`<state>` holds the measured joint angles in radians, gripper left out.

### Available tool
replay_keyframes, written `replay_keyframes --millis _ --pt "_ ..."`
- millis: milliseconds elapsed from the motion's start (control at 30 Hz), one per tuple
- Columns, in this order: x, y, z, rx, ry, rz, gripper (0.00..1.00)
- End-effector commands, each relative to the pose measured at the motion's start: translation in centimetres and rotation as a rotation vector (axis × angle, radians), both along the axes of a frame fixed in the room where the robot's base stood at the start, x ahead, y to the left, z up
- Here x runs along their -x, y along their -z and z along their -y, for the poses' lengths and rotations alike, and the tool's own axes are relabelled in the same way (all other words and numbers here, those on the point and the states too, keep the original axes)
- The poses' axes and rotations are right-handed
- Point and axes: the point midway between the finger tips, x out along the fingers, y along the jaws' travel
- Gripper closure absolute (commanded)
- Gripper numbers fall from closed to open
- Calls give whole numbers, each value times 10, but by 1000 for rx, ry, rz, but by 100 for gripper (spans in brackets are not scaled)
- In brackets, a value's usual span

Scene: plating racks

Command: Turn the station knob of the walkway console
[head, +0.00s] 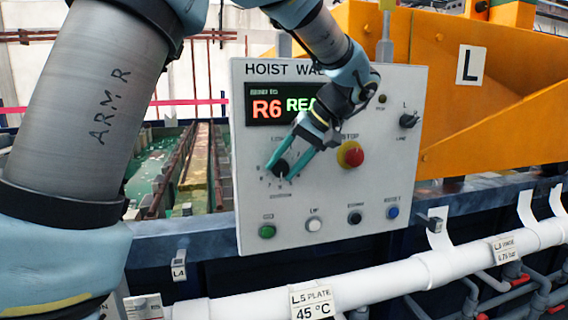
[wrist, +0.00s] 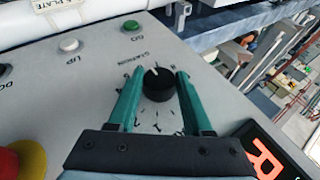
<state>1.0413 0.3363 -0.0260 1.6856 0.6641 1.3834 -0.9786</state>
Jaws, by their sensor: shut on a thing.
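The walkway console (head: 330,215) is a light grey panel, seen nearly face-on in the head view. Its station knob (head: 281,167) is black and round, at the panel's lower left inside a ring of marks. In the wrist view the station knob (wrist: 158,86) carries a white pointer line toward its upper left edge. My gripper (head: 280,172) has its teal fingers on either side of the knob, shut on it. In the wrist view my gripper (wrist: 160,80) straddles the knob, and the numbered dial shows partly around it. The display (head: 266,108) reads "R6 REA", the rest hidden by my arm.
A red stop button (head: 350,154) on a yellow base sits right of the knob. Green (head: 267,231), white (head: 314,224), black (head: 354,216) and blue (head: 392,212) buttons line the bottom. A black selector (head: 408,121) is at right. White pipe (head: 380,284) runs below.

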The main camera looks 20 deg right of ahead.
Motion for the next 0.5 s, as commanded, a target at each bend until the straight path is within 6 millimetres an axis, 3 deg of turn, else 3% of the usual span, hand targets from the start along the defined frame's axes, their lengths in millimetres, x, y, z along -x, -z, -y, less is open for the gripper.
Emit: replay_keyframes --millis 367,400,500 --pt "0 0 1 -3 3 1 100" --pt "0 0 1 -3 3 1 47" --pt "0 0 1 -3 3 1 35"
